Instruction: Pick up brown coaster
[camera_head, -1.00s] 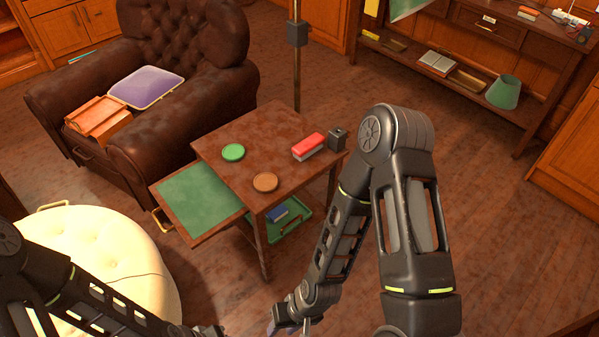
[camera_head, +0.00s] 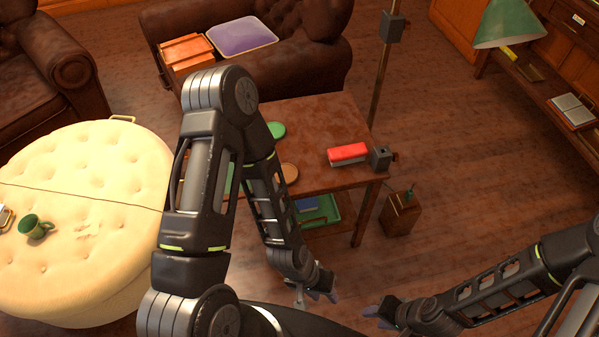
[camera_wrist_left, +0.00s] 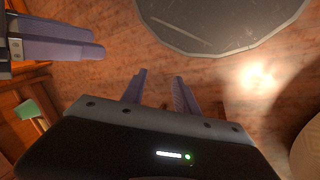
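The brown coaster (camera_head: 289,173) lies on the wooden side table (camera_head: 330,115), near its front left part. My left arm hides part of it in the head view. My left gripper (camera_head: 318,294) is in front of and below the table, well apart from the coaster. In the left wrist view its two purple fingers (camera_wrist_left: 162,92) are apart with nothing between them. My right gripper (camera_head: 374,312) is just right of the left one, over the floor. Its fingers also show at the left of the left wrist view (camera_wrist_left: 60,42), but their opening is unclear.
A cream ottoman (camera_head: 80,255) with a green mug (camera_head: 34,227) stands left. A pole rises behind the table.

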